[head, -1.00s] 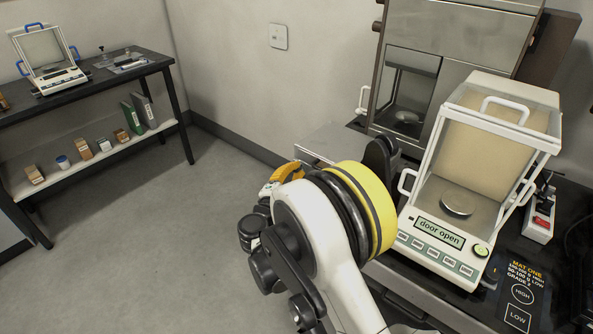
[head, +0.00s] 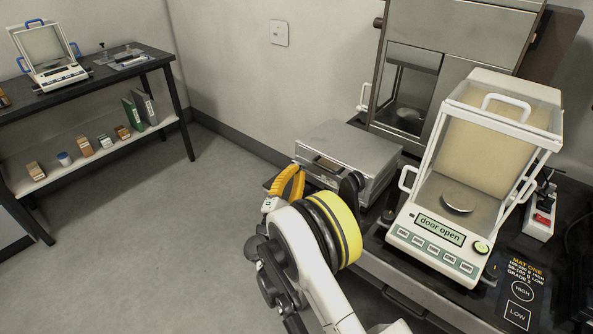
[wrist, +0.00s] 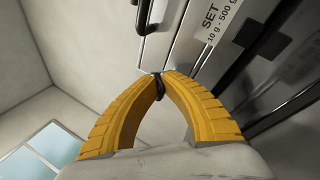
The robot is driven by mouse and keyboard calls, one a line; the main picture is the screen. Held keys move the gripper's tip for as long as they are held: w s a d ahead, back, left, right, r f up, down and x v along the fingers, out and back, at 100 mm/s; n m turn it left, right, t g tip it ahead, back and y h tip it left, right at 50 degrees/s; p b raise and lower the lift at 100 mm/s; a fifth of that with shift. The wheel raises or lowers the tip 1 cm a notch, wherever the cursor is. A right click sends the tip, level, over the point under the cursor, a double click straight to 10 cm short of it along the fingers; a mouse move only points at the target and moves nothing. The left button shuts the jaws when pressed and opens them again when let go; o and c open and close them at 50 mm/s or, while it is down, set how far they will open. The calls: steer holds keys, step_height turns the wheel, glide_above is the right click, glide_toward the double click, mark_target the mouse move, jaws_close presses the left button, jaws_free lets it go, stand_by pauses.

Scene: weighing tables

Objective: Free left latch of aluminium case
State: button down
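The aluminium case (head: 345,145) lies closed on the dark table, left of the balance. In the wrist view the case (wrist: 185,55) shows its metal edge, a black handle (wrist: 146,18) and a lid label reading "SET 10 g - 500 g". My gripper (head: 296,172) is at the case's left front side, partly hidden by my arm. In the wrist view my gripper's (wrist: 160,76) yellow fingers have their tips together close to the case edge. A small dark piece sits at the tips; I cannot tell whether it is a finger pad or part of a latch. The left latch is not clearly seen.
A balance (head: 430,235) reading "door open" stands right of the case. A metal cabinet (head: 455,45) stands behind. A printed mat (head: 515,290) lies at the front right. Floor (head: 170,230) to the left is clear, up to a black shelf table (head: 110,70).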

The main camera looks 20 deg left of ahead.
steer(key=c, duration=1.5)
jaws_free()
step_height(320, 180, up, 10)
steer(key=shift+f, duration=0.25)
steer(key=shift+r, duration=0.3)
steer(key=shift+c, duration=0.3)
